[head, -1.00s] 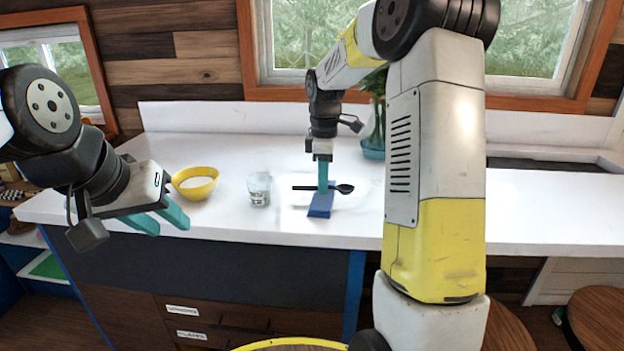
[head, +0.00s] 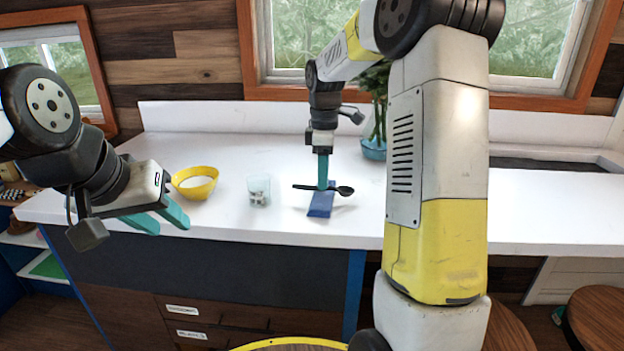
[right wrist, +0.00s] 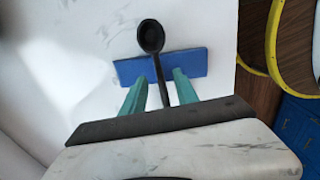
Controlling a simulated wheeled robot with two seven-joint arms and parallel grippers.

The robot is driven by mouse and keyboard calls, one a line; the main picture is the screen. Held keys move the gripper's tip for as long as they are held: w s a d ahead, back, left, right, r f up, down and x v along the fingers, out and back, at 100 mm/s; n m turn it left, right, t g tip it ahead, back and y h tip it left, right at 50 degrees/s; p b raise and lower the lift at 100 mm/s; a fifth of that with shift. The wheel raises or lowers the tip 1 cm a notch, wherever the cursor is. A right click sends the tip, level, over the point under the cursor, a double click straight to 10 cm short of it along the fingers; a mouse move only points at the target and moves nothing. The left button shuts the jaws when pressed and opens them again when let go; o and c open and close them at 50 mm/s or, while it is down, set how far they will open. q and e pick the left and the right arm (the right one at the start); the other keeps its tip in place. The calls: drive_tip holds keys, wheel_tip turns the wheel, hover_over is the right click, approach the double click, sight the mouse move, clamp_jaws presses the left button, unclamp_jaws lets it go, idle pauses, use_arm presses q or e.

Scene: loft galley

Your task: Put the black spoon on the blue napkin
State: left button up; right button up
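The black spoon (head: 344,190) lies across the blue napkin (head: 320,206) on the white counter. Its bowl and handle end stick out past the napkin's two sides. In the right wrist view the spoon (right wrist: 150,38) crosses the napkin (right wrist: 193,62), with its handle running between my fingers. My right gripper (head: 322,187) points down over the napkin; its fingers (right wrist: 161,78) stand a little apart, with narrow gaps on both sides of the handle. My left gripper (head: 166,222) is open and empty at the counter's front left edge.
A yellow bowl (head: 195,184) with white contents and a clear glass (head: 259,191) holding small pieces stand left of the napkin. A plant in a teal vase (head: 373,149) stands behind at right. The counter (head: 230,222) is clear around the napkin.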

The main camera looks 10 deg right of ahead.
wheel_tip(320, 180, up, 10)
drive_tip(key=s+r+m+t+y, duration=0.1)
drive_tip(key=s+r+m+t, duration=0.2)
drive_tip(key=s+m, duration=0.7)
drive_tip(key=s+a+f+m+t, duration=0.1)
drive_tip(key=s+f+m, duration=0.1)
drive_tip(key=s, duration=0.5)
drive_tip(key=s+a+f+m+t+y, duration=0.1)
drive_tip(key=s+f+m+t, duration=0.1)
drive_tip(key=s, duration=0.6)
drive_tip(key=shift+s+a+f, duration=0.15)
drive_tip(key=shift+a+f, duration=0.1)
drive_tip(key=shift+f, duration=0.35)
